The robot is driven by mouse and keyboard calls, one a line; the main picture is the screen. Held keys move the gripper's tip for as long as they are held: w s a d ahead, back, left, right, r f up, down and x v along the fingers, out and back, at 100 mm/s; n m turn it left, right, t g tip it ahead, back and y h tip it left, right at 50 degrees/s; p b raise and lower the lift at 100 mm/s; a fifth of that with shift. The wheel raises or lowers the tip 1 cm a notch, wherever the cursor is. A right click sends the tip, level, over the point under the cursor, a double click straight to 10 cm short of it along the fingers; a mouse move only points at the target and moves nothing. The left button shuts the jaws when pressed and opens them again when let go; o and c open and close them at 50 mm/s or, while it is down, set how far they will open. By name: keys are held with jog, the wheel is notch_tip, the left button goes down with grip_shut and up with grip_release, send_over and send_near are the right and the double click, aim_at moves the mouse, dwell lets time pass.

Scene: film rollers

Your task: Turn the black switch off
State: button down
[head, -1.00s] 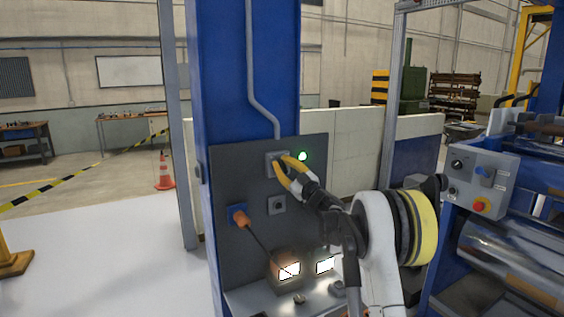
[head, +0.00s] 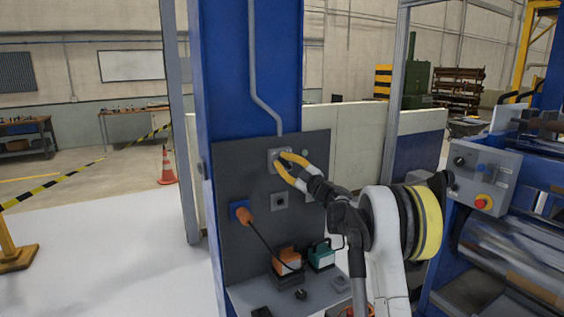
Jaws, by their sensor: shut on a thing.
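The dark grey panel (head: 240,260) stands on the blue column in the head view. A black switch on a light grey plate (head: 271,161) sits near the panel's top. My gripper (head: 281,160), with yellow-and-white fingers, is shut on this switch, and its fingertips hide most of the knob. The small indicator lamp (head: 304,154) right of the switch is unlit.
A second grey plate with a dark centre (head: 279,202) is below. An orange-handled lever (head: 243,215) sits at left. An orange lamp box (head: 286,261) and a green one (head: 321,256) stand on the shelf, unlit. A control box (head: 482,177) is at right.

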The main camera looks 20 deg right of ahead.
jog(key=c, duration=1.4)
grip_release()
jog(key=v, duration=1.2)
